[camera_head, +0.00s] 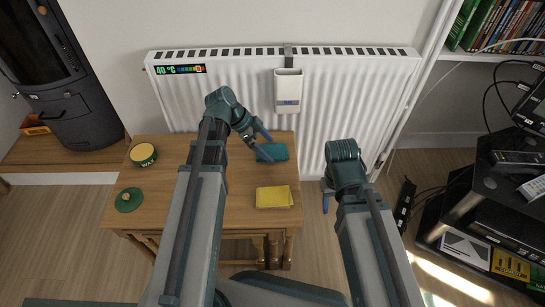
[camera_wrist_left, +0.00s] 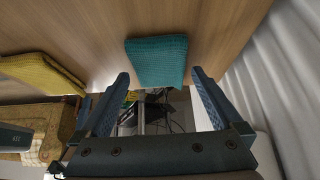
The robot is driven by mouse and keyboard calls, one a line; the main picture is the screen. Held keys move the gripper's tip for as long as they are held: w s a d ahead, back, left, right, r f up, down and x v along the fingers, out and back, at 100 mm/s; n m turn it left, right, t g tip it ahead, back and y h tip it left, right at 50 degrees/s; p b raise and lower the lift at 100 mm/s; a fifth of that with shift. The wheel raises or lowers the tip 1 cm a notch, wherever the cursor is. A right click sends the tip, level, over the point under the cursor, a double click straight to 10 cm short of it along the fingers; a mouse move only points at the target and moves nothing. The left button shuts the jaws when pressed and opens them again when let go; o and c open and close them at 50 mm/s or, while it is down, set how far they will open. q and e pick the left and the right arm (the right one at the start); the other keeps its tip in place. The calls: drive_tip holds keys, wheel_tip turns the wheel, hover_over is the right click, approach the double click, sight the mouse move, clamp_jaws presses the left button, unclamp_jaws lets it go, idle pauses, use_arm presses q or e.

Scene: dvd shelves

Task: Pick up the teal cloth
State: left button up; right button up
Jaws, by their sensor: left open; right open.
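The teal cloth (camera_head: 278,153) lies folded near the back right edge of the small wooden table (camera_head: 225,225), close to the radiator. My left gripper (camera_head: 266,146) is at the cloth, its fingers partly covering it in the head view. In the left wrist view the cloth (camera_wrist_left: 157,60) appears between and beyond the two spread fingertips of the gripper (camera_wrist_left: 161,76). The left gripper is open and empty; I see no clear contact with the cloth. My right gripper (camera_head: 328,194) is open and empty, off the right side of the table.
A folded yellow cloth (camera_head: 274,197) lies nearer on the table; it also shows in the left wrist view (camera_wrist_left: 40,70). A wax tin (camera_head: 143,154) and a green lid (camera_head: 129,199) sit at the left. The white radiator (camera_head: 330,110), with a hanging container (camera_head: 288,92), stands behind.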

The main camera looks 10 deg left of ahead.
sight(269, 150)
use_arm(q)
drive_tip(key=shift+d+f, duration=0.3)
drive_tip(key=shift+f, duration=0.25)
drive_tip(key=shift+r, duration=0.1)
use_arm(e)
drive_tip(key=shift+f, duration=0.45)
use_arm(q)
drive_tip(key=shift+c, duration=0.2)
drive_tip(key=c, duration=1.1)
use_arm(e)
drive_tip(key=shift+r, duration=0.1)
use_arm(q)
wheel_tip(269, 150, up, 10)
drive_tip(key=p, duration=1)
use_arm(e)
wheel_tip(269, 150, up, 10)
